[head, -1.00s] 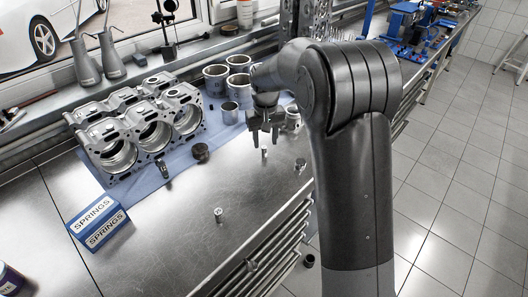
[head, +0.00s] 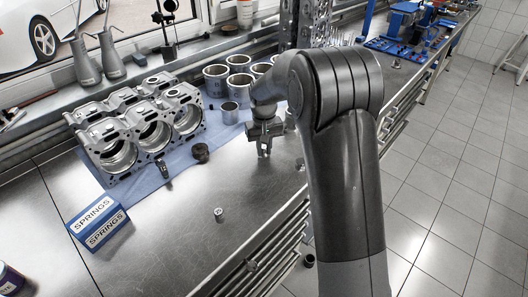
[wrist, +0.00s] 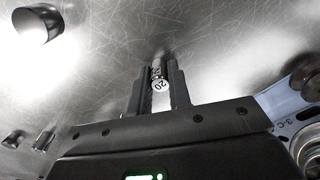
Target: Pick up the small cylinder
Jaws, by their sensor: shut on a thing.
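The small cylinder (wrist: 159,76) is metallic, with a pale end marked "20". In the wrist view it sits between the two fingers of my gripper (wrist: 159,92), which are shut on its sides. In the head view my gripper (head: 264,152) points down at the steel bench top, right of the engine block. There the fingers largely hide the cylinder. I cannot tell whether it still touches the bench.
Another small metal cylinder (head: 219,215) stands alone nearer the front. A dark round part (head: 201,152) lies left of my gripper by the engine block (head: 140,127). Metal sleeves (head: 230,113) stand behind. A blue SPRINGS box (head: 98,222) is at left.

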